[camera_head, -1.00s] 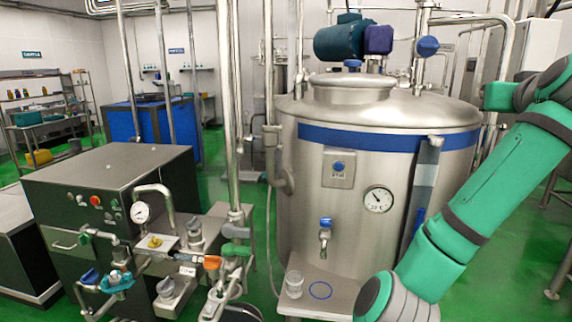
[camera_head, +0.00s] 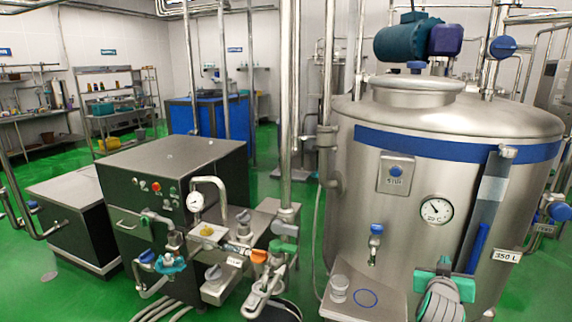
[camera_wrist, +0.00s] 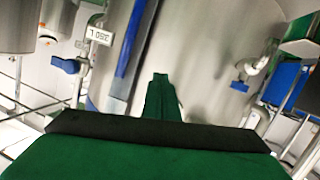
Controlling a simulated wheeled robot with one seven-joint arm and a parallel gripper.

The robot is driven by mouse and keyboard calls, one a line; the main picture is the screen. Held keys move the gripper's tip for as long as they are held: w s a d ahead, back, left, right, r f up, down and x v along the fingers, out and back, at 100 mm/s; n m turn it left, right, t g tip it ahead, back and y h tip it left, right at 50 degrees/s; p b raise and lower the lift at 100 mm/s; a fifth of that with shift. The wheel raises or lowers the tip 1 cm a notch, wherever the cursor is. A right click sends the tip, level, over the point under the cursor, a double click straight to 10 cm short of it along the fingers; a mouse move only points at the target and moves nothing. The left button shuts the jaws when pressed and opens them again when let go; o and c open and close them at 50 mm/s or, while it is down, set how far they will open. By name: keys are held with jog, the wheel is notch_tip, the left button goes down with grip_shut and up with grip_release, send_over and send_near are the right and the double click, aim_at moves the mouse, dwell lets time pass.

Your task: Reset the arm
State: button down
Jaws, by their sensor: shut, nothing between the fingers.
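My gripper (camera_wrist: 161,82) shows in the wrist view as green fingers closed together, with nothing between them. Its tips point at the steel tank wall, with a visible gap hard to judge. In the head view my green and grey arm end (camera_head: 440,292) is low at the right, in front of the tank (camera_head: 455,120). It overlaps the tank's lower front in the picture; I cannot tell whether they touch.
A shelf on the tank's front holds a clear glass (camera_head: 339,288) beside a blue ring mark (camera_head: 366,298). A blue-handled tap (camera_head: 376,232) is above. A dark machine (camera_head: 165,170) with pipes and valves stands left. Green floor (camera_head: 60,290) is open at far left.

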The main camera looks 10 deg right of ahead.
jog(key=s+a+f+n+t+y, duration=0.15)
jog(key=s+a+f, duration=0.25)
jog(key=a+f, duration=0.75)
jog(key=s+a+f+n+t+y, duration=0.15)
jog(key=s+a+f, duration=0.25)
jog(key=a+f, duration=0.75)
jog(key=s+a+f+n+y, duration=0.2)
jog(key=s+a+f, duration=0.2)
jog(key=s+a, duration=0.6)
jog(key=s+a+f+n+y, duration=0.1)
jog(key=s+a+f+y, duration=0.15)
jog(key=s+a, duration=0.75)
jog(key=s+a+r+y, duration=0.1)
jog(key=s+a+r, duration=0.1)
jog(key=s, duration=0.3)
jog(key=s+a+r+y, duration=0.1)
jog(key=s+a+r, duration=0.1)
jog(key=s+a, duration=0.2)
jog(key=s+a+r+t+y, duration=0.1)
jog(key=s+a+r, duration=0.1)
jog(key=s, duration=0.4)
jog(key=shift+a, duration=0.7)
